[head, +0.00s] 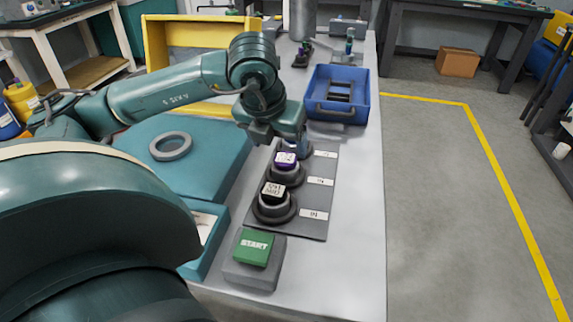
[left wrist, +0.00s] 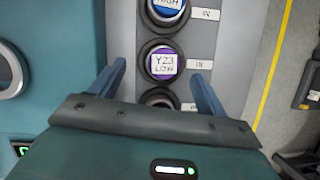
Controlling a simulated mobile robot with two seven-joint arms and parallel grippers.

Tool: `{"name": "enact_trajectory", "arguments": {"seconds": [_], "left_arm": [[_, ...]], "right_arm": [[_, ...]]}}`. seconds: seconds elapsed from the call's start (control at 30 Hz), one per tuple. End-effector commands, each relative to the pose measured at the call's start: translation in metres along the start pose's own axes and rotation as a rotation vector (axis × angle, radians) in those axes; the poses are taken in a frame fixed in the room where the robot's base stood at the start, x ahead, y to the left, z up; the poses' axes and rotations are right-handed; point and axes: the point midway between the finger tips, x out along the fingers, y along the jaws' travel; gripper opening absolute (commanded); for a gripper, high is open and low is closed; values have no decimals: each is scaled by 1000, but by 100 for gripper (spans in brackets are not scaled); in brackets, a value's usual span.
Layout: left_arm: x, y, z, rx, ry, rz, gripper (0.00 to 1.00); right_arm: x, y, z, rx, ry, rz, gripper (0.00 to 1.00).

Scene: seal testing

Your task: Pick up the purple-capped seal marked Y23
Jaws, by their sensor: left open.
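The purple-capped seal (head: 286,160) sits upright in the middle round holder of a dark plate on the bench. In the left wrist view its white label reads "Y23 LOW" (left wrist: 163,65). My left gripper (head: 278,135) is above the plate, pointing down, near the purple and blue seals. In the left wrist view its two fingers (left wrist: 160,78) are spread wide, either side of the row, with nothing between them touching. A blue-capped seal (left wrist: 168,7) stands beyond it, mostly hidden by the gripper in the head view. A black-capped seal (head: 273,190) stands nearer. My right gripper is out of view.
A green START button (head: 254,247) is on a grey block at the near end. A blue bin (head: 338,92) stands behind the plate. A teal case with a grey ring (head: 171,146) lies to the left. The bench's right strip (head: 355,200) is clear.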

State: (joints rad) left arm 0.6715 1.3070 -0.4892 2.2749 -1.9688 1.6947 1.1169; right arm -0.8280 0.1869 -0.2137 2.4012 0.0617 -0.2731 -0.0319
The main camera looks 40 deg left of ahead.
Motion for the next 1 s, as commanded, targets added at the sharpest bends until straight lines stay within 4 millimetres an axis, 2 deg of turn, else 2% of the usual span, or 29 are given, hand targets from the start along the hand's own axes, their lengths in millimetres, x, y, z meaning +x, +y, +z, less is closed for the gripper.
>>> {"name": "enact_trajectory", "arguments": {"seconds": [0.17,0.5,0.77,1.0], "left_arm": [[12,-1,-1,1,2,-1,75],[56,-7,-7,1,1,-1,75],[59,-7,-6,2,0,-1,75],[59,-7,-6,2,0,-2,57]], "right_arm": [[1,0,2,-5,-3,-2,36],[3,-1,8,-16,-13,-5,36],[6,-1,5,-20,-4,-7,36],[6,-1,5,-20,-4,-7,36]]}}
